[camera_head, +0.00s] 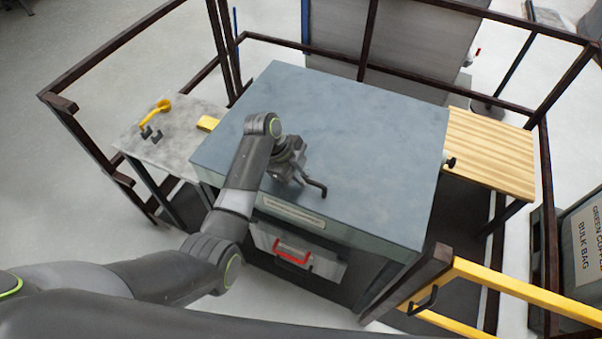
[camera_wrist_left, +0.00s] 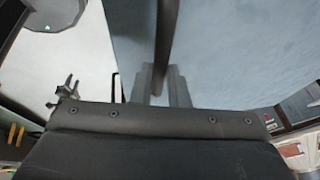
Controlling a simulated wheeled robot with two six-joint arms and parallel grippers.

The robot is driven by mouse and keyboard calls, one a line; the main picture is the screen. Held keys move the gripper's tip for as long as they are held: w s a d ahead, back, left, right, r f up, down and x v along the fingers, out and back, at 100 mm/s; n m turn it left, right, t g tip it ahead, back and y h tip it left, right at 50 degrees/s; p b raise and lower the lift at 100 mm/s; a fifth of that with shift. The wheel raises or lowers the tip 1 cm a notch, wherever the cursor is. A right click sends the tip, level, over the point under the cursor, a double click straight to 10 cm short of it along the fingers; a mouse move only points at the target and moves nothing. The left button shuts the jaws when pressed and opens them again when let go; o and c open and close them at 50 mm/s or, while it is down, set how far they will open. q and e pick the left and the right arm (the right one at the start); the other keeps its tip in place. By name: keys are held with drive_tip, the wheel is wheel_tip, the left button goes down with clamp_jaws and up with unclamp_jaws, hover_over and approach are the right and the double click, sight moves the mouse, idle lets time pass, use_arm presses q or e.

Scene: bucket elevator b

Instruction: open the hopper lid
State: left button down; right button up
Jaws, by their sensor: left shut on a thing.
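The hopper lid (camera_head: 345,120) is a wide blue-grey panel lying flat on top of the hopper, and it appears shut. Its dark handle (camera_head: 318,188) stands near the front edge, partly hidden by my left gripper (camera_head: 301,174). That gripper reaches in over the lid and is shut on the handle. In the left wrist view, the fingers of my left gripper (camera_wrist_left: 160,82) are on either side of the dark handle bar (camera_wrist_left: 166,45), with the lid (camera_wrist_left: 245,50) behind. My right gripper is out of view.
A grey side table (camera_head: 180,135) with a yellow tool (camera_head: 155,112) stands left, a wooden shelf (camera_head: 490,152) right. A dark railing (camera_head: 100,58) surrounds the hopper, with a yellow gate bar (camera_head: 520,288) front right. A red handle (camera_head: 292,254) is below the lid's front edge.

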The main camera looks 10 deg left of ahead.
use_arm(q)
drive_tip(key=shift+d+r, duration=0.1)
drive_tip(key=shift+r, duration=0.2)
drive_tip(key=w+d+r, duration=0.1)
drive_tip(key=w+r, duration=0.3)
drive_tip(key=r, duration=0.5)
drive_tip(key=w+d+r, duration=0.1)
drive_tip(key=w+r, duration=0.3)
drive_tip(key=r, duration=0.6)
drive_tip(key=w+d+r, duration=0.1)
drive_tip(key=w+r, duration=0.3)
drive_tip(key=r, duration=0.5)
drive_tip(key=shift+w+d+r, duration=0.15)
drive_tip(key=shift+d+r, duration=0.15)
drive_tip(key=shift+d, duration=0.1)
